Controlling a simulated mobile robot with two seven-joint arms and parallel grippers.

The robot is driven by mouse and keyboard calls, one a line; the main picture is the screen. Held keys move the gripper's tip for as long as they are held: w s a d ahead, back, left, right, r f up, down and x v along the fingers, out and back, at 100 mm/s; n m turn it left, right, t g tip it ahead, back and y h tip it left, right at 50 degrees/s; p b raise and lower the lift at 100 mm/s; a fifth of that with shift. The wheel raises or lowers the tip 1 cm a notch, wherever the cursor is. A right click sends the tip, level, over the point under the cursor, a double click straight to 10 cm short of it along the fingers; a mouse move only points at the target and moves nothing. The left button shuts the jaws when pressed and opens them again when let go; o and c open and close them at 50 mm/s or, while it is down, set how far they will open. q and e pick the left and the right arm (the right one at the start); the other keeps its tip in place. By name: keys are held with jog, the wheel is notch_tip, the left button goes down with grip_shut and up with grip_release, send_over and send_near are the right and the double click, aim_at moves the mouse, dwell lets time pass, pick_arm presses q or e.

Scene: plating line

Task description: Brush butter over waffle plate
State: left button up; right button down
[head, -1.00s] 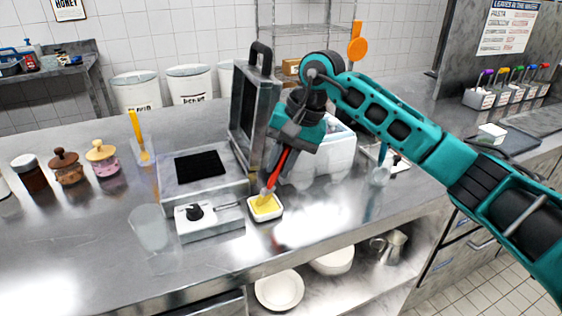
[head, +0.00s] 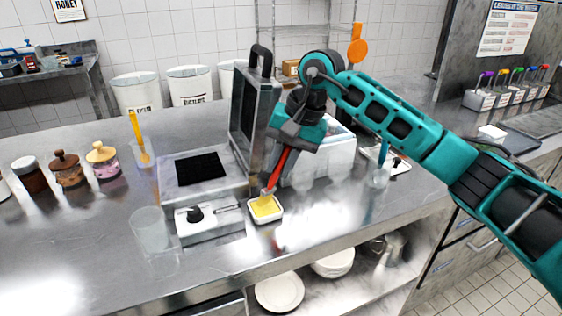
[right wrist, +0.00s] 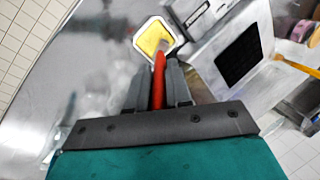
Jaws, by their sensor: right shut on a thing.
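My right gripper (head: 292,146) is shut on a red-handled brush (head: 277,168), which slants down to the left. The brush handle also shows between the fingers in the right wrist view (right wrist: 159,75). The brush head is at a small white dish of yellow butter (head: 255,219); the dish also shows in the right wrist view (right wrist: 141,40). I cannot tell how deep the bristles sit. The waffle iron (head: 162,186) stands open just left of the dish, with its dark plate (head: 199,167) bare and its lid (head: 255,115) upright. My left gripper is not in view.
A clear empty cup (head: 151,232) stands left of the iron's front. A cup with a yellow-handled tool (head: 141,150) and several jars (head: 104,161) stand further left. A white container (head: 325,155) is behind my gripper. The front left counter is clear.

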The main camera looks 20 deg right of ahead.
notch_tip(320, 180, up, 4)
jog(key=shift+r+p, duration=0.1)
jog(key=shift+p, duration=0.85)
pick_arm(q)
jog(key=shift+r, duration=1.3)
pick_arm(e)
jog(key=shift+r, duration=1)
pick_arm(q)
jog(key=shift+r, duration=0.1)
pick_arm(e)
jog(key=shift+s, duration=0.1)
